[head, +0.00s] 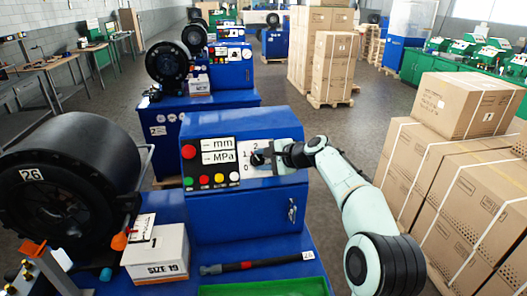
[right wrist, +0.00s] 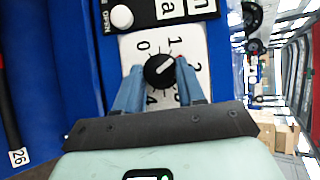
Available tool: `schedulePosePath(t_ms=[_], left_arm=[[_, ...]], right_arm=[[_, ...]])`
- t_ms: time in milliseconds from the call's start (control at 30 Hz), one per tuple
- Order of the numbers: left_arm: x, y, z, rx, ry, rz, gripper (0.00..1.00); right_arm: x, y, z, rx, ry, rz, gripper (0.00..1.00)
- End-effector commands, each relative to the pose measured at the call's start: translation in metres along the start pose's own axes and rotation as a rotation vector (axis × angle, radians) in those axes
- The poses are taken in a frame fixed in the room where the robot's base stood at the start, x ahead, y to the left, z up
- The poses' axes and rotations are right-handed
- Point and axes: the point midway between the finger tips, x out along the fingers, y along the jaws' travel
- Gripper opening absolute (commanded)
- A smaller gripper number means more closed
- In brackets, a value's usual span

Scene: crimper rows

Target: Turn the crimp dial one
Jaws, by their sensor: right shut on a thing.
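The crimp dial (right wrist: 160,70) is a round black knob on a white plate with printed numbers. In the head view the dial (head: 257,159) sits on the sloped front of a blue control box (head: 240,215). My right gripper (right wrist: 158,82) is shut on the dial, with one blue-grey finger on each side of it. It also shows in the head view (head: 268,157), reaching in from the right and hiding part of the plate. The dial's white mark points between the 1 and the 2, seemingly nearer the 1. My left gripper is not in view.
Coloured buttons (head: 204,180) and the mm/MPa displays (head: 218,151) are left of the dial. A black crimper drum (head: 75,150) marked 26, a SIZE 19 box (head: 156,257) and a hose (head: 250,265) are nearby. Stacked cartons (head: 440,185) stand at the right.

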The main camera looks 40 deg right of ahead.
Motion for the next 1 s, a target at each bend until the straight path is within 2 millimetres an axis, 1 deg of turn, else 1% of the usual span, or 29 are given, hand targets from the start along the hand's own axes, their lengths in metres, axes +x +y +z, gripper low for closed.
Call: schedulePosePath(t_ms=[33,233,400,700,1000], left_arm=[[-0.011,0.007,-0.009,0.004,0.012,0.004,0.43],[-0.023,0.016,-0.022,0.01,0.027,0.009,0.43],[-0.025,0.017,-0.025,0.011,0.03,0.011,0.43],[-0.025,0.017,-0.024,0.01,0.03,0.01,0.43],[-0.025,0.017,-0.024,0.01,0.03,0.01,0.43]], right_arm=[[-0.001,-0.007,0.002,-0.038,-0.004,0.023,0.09],[0.001,-0.007,0.002,-0.197,-0.002,0.128,0.09],[0.002,-0.007,0.002,-0.332,-0.001,0.219,0.09],[0.003,-0.008,0.003,-0.562,0.0,0.372,0.09],[0.004,-0.009,0.005,-0.737,-0.002,0.492,0.09]])
